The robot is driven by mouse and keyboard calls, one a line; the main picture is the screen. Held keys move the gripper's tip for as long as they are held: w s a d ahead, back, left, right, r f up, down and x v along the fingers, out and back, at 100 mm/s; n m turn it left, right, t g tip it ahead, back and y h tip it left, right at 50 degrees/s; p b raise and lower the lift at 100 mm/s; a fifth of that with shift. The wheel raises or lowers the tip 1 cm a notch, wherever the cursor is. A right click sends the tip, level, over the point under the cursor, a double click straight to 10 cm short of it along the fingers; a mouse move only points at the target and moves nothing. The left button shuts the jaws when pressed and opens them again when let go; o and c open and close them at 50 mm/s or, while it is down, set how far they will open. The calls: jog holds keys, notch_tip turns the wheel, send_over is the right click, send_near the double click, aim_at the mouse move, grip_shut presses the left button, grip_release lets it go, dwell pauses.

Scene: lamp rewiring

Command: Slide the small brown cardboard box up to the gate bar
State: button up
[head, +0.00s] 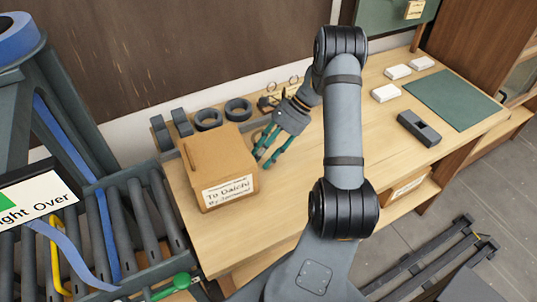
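The small brown cardboard box (219,158) stands upright on the wooden table, with a white label reading "To Daichi" on its front face. My gripper (263,163) is to the right of the box, with its two green fingers apart and nothing seen between them. The fingertips are close to the box's right side; I cannot tell whether they touch it. I cannot tell for sure which part is the gate bar.
A roller conveyor (119,227) lies left of the table (292,206). Several dark rings, including one black ring (238,109), stand behind the box. White blocks (385,93), a green mat (452,100) and a dark grey block (419,128) are at the right.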

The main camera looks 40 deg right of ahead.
jog(key=shift+a, duration=0.1)
jog(key=shift+w+a+b, duration=0.2)
jog(key=shift+a+b, duration=0.15)
jog(key=shift+a, duration=0.7)
jog(key=shift+w+a+b, duration=0.15)
jog(key=shift+a+b, duration=0.25)
jog(key=shift+a, duration=0.6)
jog(key=shift+w+a+b, duration=0.2)
jog(key=shift+a+b, duration=0.15)
jog(key=shift+a, duration=0.7)
jog(key=shift+w+a+b, duration=0.2)
jog(key=shift+a+b, duration=0.2)
jog(key=shift+a, duration=0.65)
jog(key=shift+w+a+b, duration=0.2)
jog(key=shift+a+b, duration=0.15)
jog(key=shift+a, duration=0.75)
jog(key=shift+w+a+b, duration=0.2)
jog(key=shift+a+b, duration=0.2)
jog(key=shift+a, duration=0.65)
jog(key=shift+w+a+b, duration=0.2)
jog(key=shift+a+b, duration=0.15)
jog(key=shift+a, duration=0.75)
jog(key=shift+w+a+b, duration=0.15)
jog(key=shift+a+b, duration=0.15)
jog(key=shift+a, duration=0.75)
jog(key=shift+w+a+b, duration=0.2)
jog(key=shift+a+b, duration=0.15)
jog(key=shift+a, duration=0.75)
